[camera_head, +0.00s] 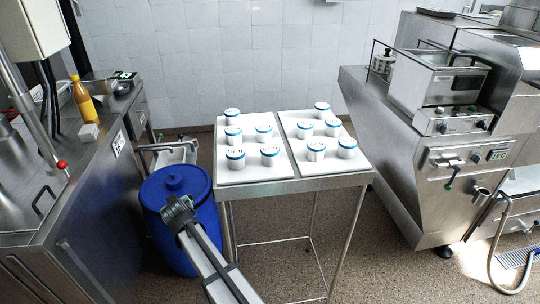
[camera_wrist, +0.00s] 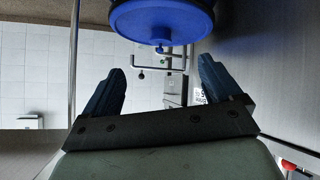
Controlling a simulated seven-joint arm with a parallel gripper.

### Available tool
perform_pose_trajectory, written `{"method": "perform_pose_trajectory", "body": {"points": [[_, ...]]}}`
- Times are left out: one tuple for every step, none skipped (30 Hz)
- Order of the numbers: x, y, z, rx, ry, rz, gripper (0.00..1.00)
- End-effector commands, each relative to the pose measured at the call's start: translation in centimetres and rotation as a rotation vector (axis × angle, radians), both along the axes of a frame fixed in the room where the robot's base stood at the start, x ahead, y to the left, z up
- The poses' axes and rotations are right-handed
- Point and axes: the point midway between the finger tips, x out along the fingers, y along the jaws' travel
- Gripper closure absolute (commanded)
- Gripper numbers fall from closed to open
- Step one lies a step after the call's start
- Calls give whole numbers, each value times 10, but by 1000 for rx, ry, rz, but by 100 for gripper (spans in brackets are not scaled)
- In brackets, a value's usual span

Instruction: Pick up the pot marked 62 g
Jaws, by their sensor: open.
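Several white pots with blue rims stand upright on two white trays on a metal table (camera_head: 300,185). The left tray (camera_head: 222,172) holds a far pot (camera_head: 232,117), a pot (camera_head: 264,133) and a front pot (camera_head: 270,157), among others. The right tray (camera_head: 328,160) holds a far pot (camera_head: 322,109), a pot (camera_head: 316,152) and a pot (camera_head: 347,149), among others. Marks on the pots are too small to read, so I cannot tell which is 62 g. My gripper (camera_head: 176,208) is left of the table's front, apart from the pots. In the wrist view my gripper (camera_wrist: 160,92) is open and empty.
A blue barrel (camera_head: 165,240) stands left of the table, close to my gripper; it also shows in the wrist view (camera_wrist: 162,20). A steel counter (camera_head: 90,200) is at left, with an orange bottle (camera_head: 83,100). A steel fryer (camera_head: 430,150) stands at right.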

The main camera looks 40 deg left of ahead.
Motion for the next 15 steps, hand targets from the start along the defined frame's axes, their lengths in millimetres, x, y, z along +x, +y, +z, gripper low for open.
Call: {"method": "perform_pose_trajectory", "body": {"points": [[2,8,24,5,-14,-5,8],[2,10,36,5,-20,-9,8],[3,14,52,6,-30,-13,8],[4,16,64,6,-37,-18,8],[4,18,76,7,-43,-22,8],[5,21,93,8,-53,-29,8],[5,22,105,9,-60,-33,8],[5,24,118,10,-67,-39,8],[6,26,134,11,-75,-46,8],[6,26,147,12,-82,-52,8],[7,27,160,14,-88,-58,8],[7,28,177,15,-95,-67,8],[7,28,190,17,-102,-73,8],[7,28,202,18,-109,-80,8],[8,28,220,21,-117,-89,8]]}}
